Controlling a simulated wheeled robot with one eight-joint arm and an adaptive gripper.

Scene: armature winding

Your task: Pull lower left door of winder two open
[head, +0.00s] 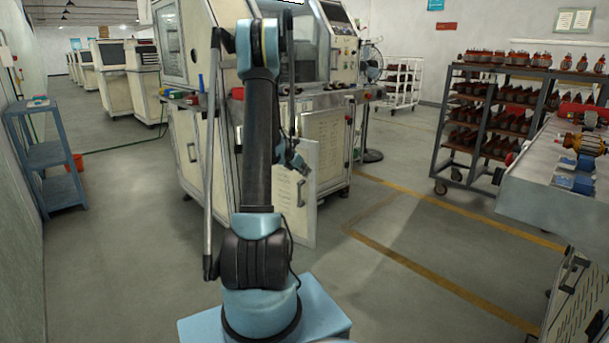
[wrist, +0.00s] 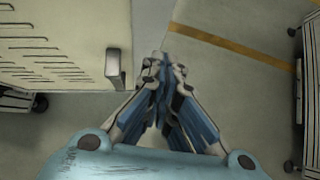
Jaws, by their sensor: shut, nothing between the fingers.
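The nearest cream winder (head: 330,140) stands in the middle of the head view, partly hidden by my arm. A cream lower door (head: 310,215) stands swung out from its front, with a dark handle (head: 300,193) on it. In the wrist view a cream slotted panel (wrist: 60,45), apparently this door, fills the upper left, with a grey handle (wrist: 113,66) near its right edge. My gripper (head: 303,166) is just above the door in the head view. In the wrist view my gripper (wrist: 164,72) is shut and empty, right of the handle and apart from it.
A blue shelf (head: 45,155) stands at the left wall. A dark rack of red-brown parts (head: 500,100) and a grey workbench (head: 550,180) are at the right. A fan (head: 372,70) stands behind the winder. The floor (head: 390,220) right of the door is clear, with yellow lines.

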